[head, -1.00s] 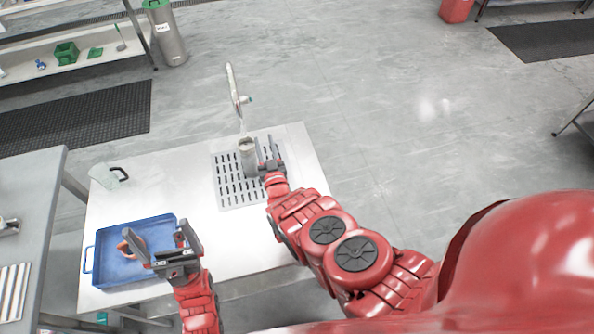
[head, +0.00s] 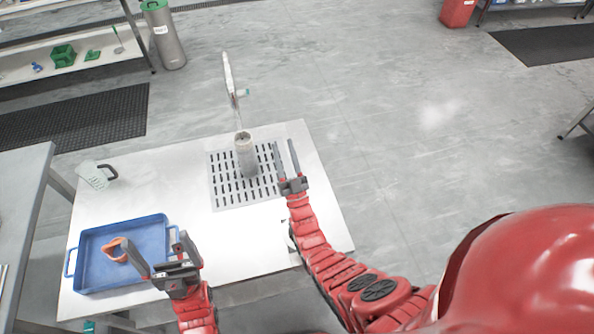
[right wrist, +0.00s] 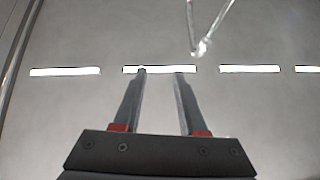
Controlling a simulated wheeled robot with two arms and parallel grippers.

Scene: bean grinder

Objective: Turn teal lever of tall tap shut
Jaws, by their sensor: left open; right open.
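The tall tap (head: 230,75) rises at the far edge of the white table. Its small teal lever (head: 245,92) points right. A grey cylindrical cup (head: 246,158) stands upright below the tap on a slotted grate (head: 222,195). A thin pale line runs from the tap toward the cup; I cannot tell whether it is water. My right gripper (head: 284,145) is open and empty, right of the cup and nearer than the lever. My left gripper (head: 157,240) is open over the blue tray's right part.
The blue tray (head: 92,281) holds an orange-red ring-like item (head: 115,250). A clear jug (head: 94,177) with a dark handle stands at the table's left. A grey table (head: 22,190) stands at the left.

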